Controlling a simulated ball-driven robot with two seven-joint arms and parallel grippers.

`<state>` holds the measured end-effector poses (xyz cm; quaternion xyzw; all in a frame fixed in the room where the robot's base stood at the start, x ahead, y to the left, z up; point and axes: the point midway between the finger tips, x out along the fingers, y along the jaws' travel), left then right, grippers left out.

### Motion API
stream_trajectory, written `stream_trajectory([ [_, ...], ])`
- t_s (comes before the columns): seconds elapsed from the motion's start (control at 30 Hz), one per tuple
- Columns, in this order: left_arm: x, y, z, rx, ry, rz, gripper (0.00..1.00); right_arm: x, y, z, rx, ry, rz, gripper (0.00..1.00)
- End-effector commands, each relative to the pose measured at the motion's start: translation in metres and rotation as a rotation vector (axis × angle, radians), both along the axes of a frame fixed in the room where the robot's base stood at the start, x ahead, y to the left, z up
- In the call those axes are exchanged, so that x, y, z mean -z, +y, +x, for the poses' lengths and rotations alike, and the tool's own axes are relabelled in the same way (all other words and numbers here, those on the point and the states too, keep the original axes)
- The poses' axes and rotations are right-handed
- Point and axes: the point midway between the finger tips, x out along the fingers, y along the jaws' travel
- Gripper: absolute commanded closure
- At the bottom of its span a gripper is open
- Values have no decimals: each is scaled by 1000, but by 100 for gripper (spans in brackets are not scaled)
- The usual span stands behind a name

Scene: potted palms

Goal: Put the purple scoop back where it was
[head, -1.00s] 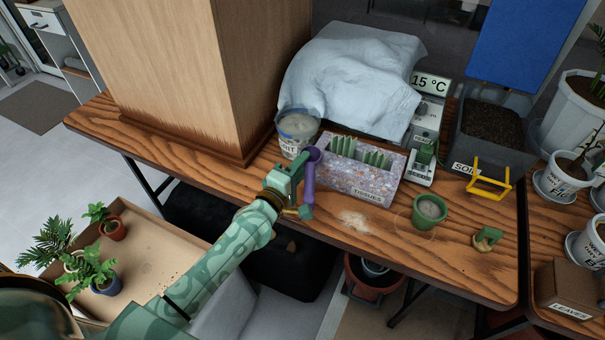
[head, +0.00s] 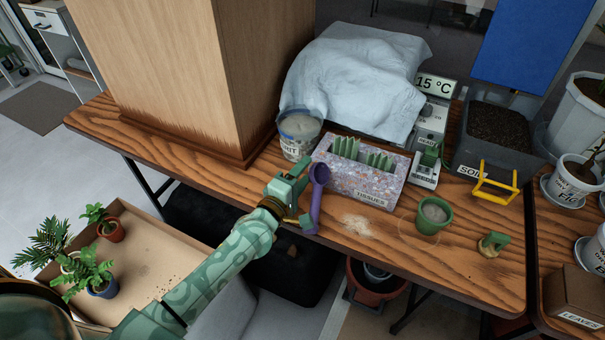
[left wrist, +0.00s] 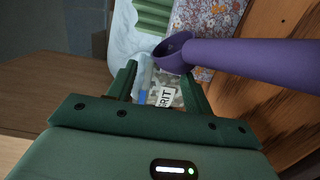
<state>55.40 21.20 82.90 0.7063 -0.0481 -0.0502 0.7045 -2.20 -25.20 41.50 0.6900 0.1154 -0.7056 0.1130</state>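The purple scoop (head: 316,198) lies at the front of the wooden table, left of the tissue box (head: 362,180), bowl toward the back and handle toward the front edge. My left gripper (head: 300,193) is just left of it with its fingers spread. In the left wrist view the fingers (left wrist: 158,72) stand apart, with the grit bucket seen through the gap. The scoop (left wrist: 250,58) runs from beside the right fingertip to the right edge there, and I see no grip on it. My right gripper is out of view.
The grit bucket (head: 299,135) and a big wooden block (head: 185,80) stand behind. Spilled pale grit (head: 357,225) lies to the right, then a green pot (head: 432,215) and a yellow-handled item (head: 496,182). A tray with plants (head: 150,255) is at lower left.

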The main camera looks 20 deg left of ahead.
Motion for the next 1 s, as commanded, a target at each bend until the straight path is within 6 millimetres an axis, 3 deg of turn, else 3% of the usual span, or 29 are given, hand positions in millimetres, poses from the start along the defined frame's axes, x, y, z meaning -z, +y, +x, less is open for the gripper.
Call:
stream_trajectory([
  [0.17,-1,0,0,0,0,0,49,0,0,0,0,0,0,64],
  [0.33,-18,1,-3,-1,-2,-1,49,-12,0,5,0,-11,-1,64],
  [0.7,-13,12,-90,2,2,1,49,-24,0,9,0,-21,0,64],
  [0.83,-13,15,-109,1,2,0,49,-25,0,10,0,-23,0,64],
  [1.0,-13,16,-119,1,-1,-1,49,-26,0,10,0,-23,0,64],
])
